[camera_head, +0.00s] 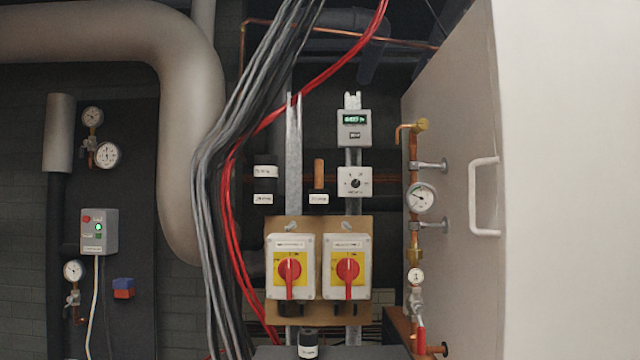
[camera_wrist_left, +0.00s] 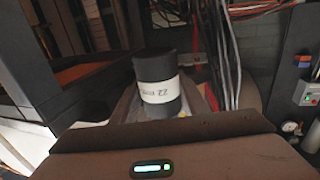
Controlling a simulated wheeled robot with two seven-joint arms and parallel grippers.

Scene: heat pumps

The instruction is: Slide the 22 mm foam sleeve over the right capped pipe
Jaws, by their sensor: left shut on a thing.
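The right pipe is a short upright copper stub (camera_head: 319,173) in the middle of the head view, bare at its top, with a white label below it. The foam sleeve (camera_head: 308,338) is a short black cylinder with a white label band, at the bottom centre of the head view, well below the stub and apart from it. In the left wrist view the sleeve (camera_wrist_left: 156,72) shows close up, its "22 mm" label upside down. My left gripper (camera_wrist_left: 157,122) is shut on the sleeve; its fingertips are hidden. My right gripper is not in view.
A black labelled cylinder (camera_head: 265,172) stands left of the stub. Two red-handled switches (camera_head: 290,268) (camera_head: 348,268) sit below it. Grey and red cables (camera_head: 225,170) hang at the left. A gauge pipe (camera_head: 413,190) and a white cabinet door (camera_head: 460,120) bound the right.

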